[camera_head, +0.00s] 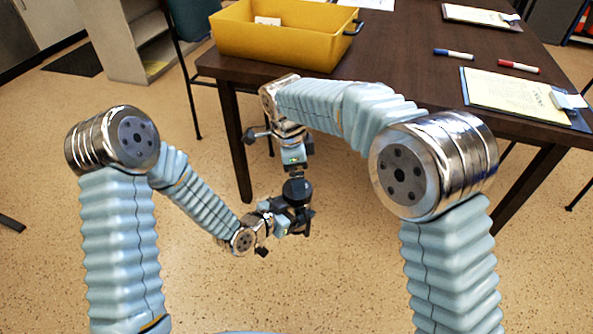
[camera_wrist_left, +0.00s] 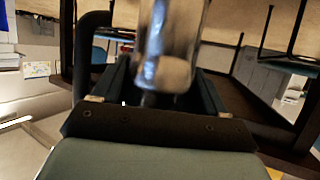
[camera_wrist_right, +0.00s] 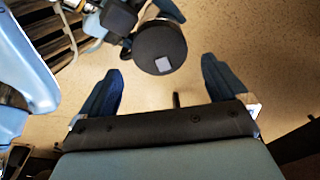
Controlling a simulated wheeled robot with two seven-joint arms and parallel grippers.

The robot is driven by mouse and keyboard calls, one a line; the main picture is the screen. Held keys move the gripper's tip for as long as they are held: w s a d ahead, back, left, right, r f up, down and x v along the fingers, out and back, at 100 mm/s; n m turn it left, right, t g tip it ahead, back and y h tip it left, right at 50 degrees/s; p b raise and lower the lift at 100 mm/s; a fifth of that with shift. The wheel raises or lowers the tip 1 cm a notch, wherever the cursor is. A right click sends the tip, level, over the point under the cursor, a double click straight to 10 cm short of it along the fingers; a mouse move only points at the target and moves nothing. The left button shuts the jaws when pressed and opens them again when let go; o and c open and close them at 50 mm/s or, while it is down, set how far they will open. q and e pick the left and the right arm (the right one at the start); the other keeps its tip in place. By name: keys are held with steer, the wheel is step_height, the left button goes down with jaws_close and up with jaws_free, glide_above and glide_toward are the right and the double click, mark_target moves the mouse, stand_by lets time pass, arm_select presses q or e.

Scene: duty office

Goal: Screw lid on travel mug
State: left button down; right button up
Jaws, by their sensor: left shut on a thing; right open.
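A round black lid (camera_head: 297,187) with a pale square mark on its top shows under my right gripper (camera_head: 296,170) in the head view. The lid also shows in the right wrist view (camera_wrist_right: 160,47), beyond and between the open fingertips and apart from them. My left gripper (camera_head: 290,212) is shut on the shiny metallic travel mug (camera_wrist_left: 170,45), which stands between its fingers in the left wrist view. The lid appears to sit at the mug's top end. The seam between them is hidden, so I cannot tell how tightly it is seated.
A dark brown table (camera_head: 400,60) stands just behind my grippers. On it are a yellow bin (camera_head: 285,38), a blue marker (camera_head: 453,53), a red marker (camera_head: 518,66) and clipboards (camera_head: 515,95). The floor (camera_head: 330,270) below my grippers is clear.

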steer(key=n, duration=0.5)
steer(key=shift+s+f, duration=0.1)
steer(key=shift+f, duration=0.15)
steer(key=n, duration=0.6)
steer(key=shift+s+a+f, duration=0.1)
steer(key=n, duration=0.6)
steer(key=shift+s, duration=0.1)
steer(key=n, duration=0.6)
steer(key=shift+r+n+g, duration=0.2)
steer(key=shift+n+g, duration=0.1)
steer(key=n, duration=0.5)
steer(key=shift+r+n+y, duration=0.3)
steer(key=shift+n, duration=0.1)
steer(key=n, duration=0.6)
steer(key=shift+r, duration=0.35)
steer(key=n, duration=0.3)
steer(key=r+n, duration=0.1)
steer(key=n, duration=0.1)
steer(key=shift+w+d+y, duration=0.2)
steer(key=shift+w+y, duration=0.05)
steer(key=shift+y, duration=0.05)
steer(key=n, duration=0.4)
steer(key=shift+w+d+r, duration=0.1)
steer(key=shift+r, duration=0.2)
